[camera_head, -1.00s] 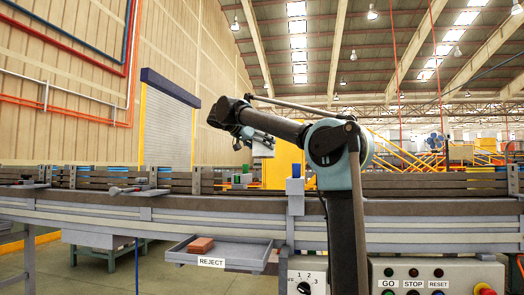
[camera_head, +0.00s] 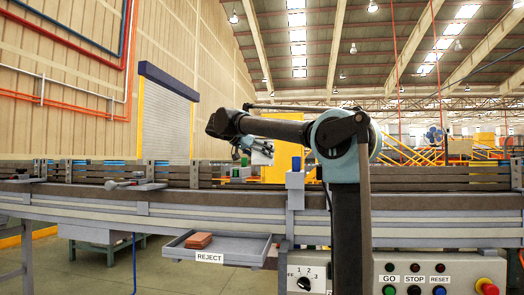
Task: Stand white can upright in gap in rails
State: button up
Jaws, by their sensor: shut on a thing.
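My gripper (camera_head: 250,148) hangs at the end of my arm above the conveyor, shut on the white can (camera_head: 262,152). The can is small in view and looks tilted, clear of the conveyor bed. The rails (camera_head: 190,176) run along the far side of the conveyor. They look interrupted below and around the can, where a small green block (camera_head: 236,171) and a yellow panel behind show. The exact edges of the gap are too small to tell.
A blue-topped grey post (camera_head: 295,180) stands on the near edge, right of the can. A reject tray (camera_head: 222,256) with reddish-brown blocks (camera_head: 198,240) hangs in front. A control panel (camera_head: 420,272) is at the lower right. A grey-handled tool (camera_head: 122,185) lies on the left ledge.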

jog(key=shift+f, duration=4.3)
jog(key=shift+f, duration=0.4)
jog(key=o, duration=1.2)
jog(key=shift+v, duration=6)
